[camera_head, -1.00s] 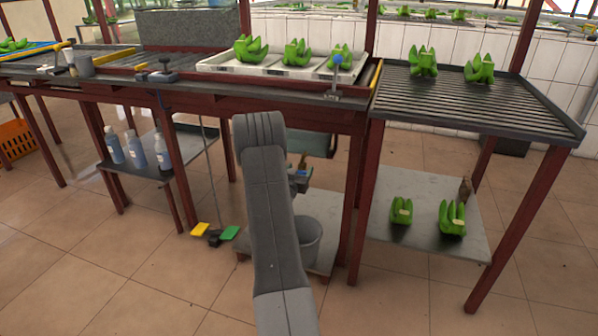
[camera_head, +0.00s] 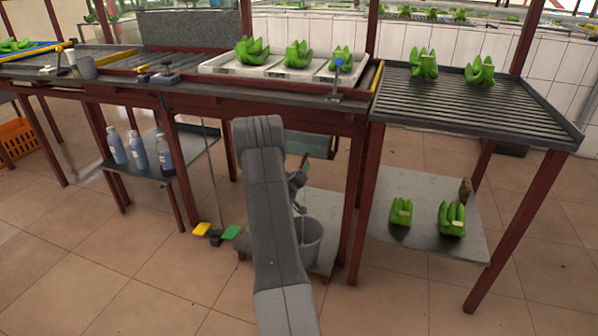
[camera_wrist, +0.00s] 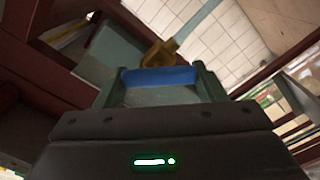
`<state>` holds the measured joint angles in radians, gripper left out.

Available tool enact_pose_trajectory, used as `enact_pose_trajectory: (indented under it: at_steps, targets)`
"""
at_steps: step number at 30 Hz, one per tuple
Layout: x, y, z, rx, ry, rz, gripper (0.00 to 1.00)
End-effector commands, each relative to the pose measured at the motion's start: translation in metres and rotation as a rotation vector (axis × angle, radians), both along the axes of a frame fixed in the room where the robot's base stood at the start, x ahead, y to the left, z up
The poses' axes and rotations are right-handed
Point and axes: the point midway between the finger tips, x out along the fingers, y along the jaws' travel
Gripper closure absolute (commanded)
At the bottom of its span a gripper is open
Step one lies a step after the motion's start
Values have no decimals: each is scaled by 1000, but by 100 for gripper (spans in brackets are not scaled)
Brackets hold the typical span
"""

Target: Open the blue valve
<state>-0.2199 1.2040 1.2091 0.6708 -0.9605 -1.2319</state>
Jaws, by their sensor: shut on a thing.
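In the wrist view, my gripper (camera_wrist: 160,82) is shut on the blue handle of the valve (camera_wrist: 160,77), which lies across between the two green fingers. A brass-coloured valve body (camera_wrist: 160,54) shows just beyond the handle, with a pale pipe running up from it. In the head view, my gripper (camera_head: 299,180) is small, under the table beside my grey arm, which hides part of it. The blue handle cannot be made out clearly there. A thin pale streak, like water, runs below the gripper towards the grey bucket (camera_head: 312,245).
The bucket stands on a low board (camera_head: 328,265). A red table leg (camera_head: 356,200) is close on the right, and a grey-green tank or panel (camera_head: 310,144) is above. Blue bottles (camera_head: 138,152) stand on a shelf at left. Green banana bunches (camera_head: 297,54) lie in a white tray on top.

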Motion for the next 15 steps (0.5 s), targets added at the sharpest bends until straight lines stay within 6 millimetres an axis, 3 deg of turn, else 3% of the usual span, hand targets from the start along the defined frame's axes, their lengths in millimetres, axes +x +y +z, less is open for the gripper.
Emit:
enact_pose_trajectory:
  at_steps: [15]
  targets:
    - [1,2,-1,-455,147,2,59]
